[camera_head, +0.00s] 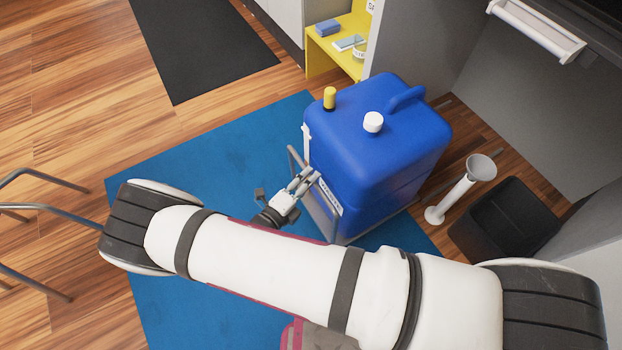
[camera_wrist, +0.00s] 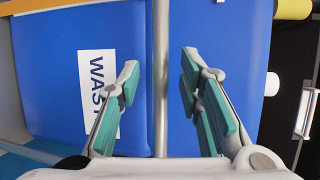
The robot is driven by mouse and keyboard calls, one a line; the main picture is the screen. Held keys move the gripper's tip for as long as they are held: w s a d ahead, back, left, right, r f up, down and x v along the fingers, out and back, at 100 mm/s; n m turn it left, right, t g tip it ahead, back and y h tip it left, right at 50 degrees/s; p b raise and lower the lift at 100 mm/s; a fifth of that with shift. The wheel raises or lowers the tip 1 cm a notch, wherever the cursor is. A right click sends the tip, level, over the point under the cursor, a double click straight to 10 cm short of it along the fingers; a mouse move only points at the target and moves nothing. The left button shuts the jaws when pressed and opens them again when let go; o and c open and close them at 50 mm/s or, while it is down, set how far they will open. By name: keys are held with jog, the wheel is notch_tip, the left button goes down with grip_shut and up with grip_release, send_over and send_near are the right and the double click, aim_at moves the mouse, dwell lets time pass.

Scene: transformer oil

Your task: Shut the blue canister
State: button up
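The blue canister (camera_head: 365,140) stands upright on the blue mat, with a white cap (camera_head: 373,122) and a yellow cap (camera_head: 329,98) on its top. In the wrist view the canister (camera_wrist: 215,35) fills most of the background, with a white label (camera_wrist: 93,75) partly hidden by a finger. My gripper (camera_head: 309,178) is at the canister's near left side. In the wrist view its fingers (camera_wrist: 160,85) are spread, with a thin grey metal bar (camera_wrist: 160,35) between them. Neither finger appears to touch the bar.
A metal frame (camera_head: 327,219) stands against the canister's near side. A white stand (camera_head: 450,200) and a black bin (camera_head: 505,218) are to its right. A yellow shelf (camera_head: 318,60) is behind. The blue mat (camera_head: 205,150) is clear to the left, and metal legs (camera_head: 35,207) show at the far left.

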jog(key=shift+x, duration=0.9)
grip_shut()
jog(key=shift+d, duration=0.1)
